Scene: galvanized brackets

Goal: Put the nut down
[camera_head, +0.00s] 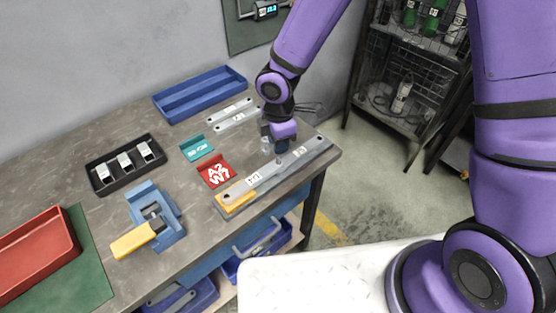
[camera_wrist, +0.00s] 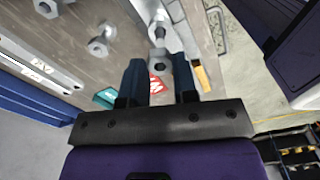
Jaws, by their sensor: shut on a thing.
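My gripper (camera_head: 279,140) is low over the far part of the workbench, beside the long galvanized bracket (camera_head: 262,179). In the wrist view my gripper (camera_wrist: 159,60) is shut on a grey hex nut (camera_wrist: 158,63), held between the fingertips. A bolt (camera_wrist: 158,27) shows just beyond the held nut; I cannot tell whether they touch. Another nut or bolt head (camera_wrist: 98,46) stands on the bench to the left, apart from the fingers. The held nut is too small and too hidden to make out in the head view.
A blue tray (camera_head: 200,96), a black tray with silver parts (camera_head: 104,186), a blue clamp with a yellow handle (camera_head: 132,241) and a red bin (camera_head: 35,252) are on the workbench (camera_head: 180,225).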

